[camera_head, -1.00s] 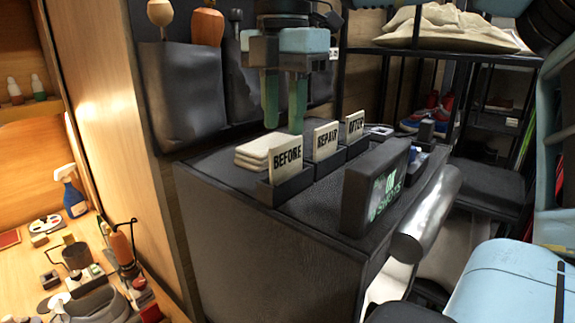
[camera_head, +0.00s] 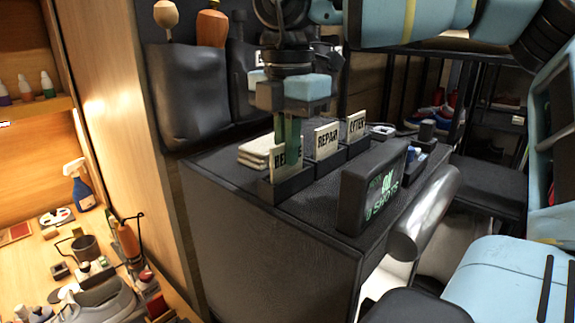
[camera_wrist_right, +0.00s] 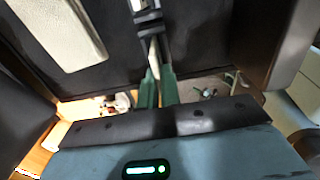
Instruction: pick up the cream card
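The cream card lettered BEFORE (camera_head: 272,165) stands upright in a small black holder (camera_head: 287,187) on the black cabinet top. My right gripper (camera_head: 288,150) points down at this card in the head view, its green fingers covering the middle letters. In the right wrist view the green fingers (camera_wrist_right: 157,80) are close together around a thin pale edge, which looks like the card. I cannot tell whether they press on it. Two similar cream cards, REPAIR (camera_head: 327,139) and AFTER (camera_head: 356,127), stand in holders behind it. My left gripper is out of view.
Folded cream cloths (camera_head: 256,152) lie close to the left of the card. A dark sign with green lettering (camera_head: 372,188) stands in front on the right. Dark pouches (camera_head: 187,95) with tools hang behind. A wooden workbench with a shoe (camera_head: 100,303) is at lower left.

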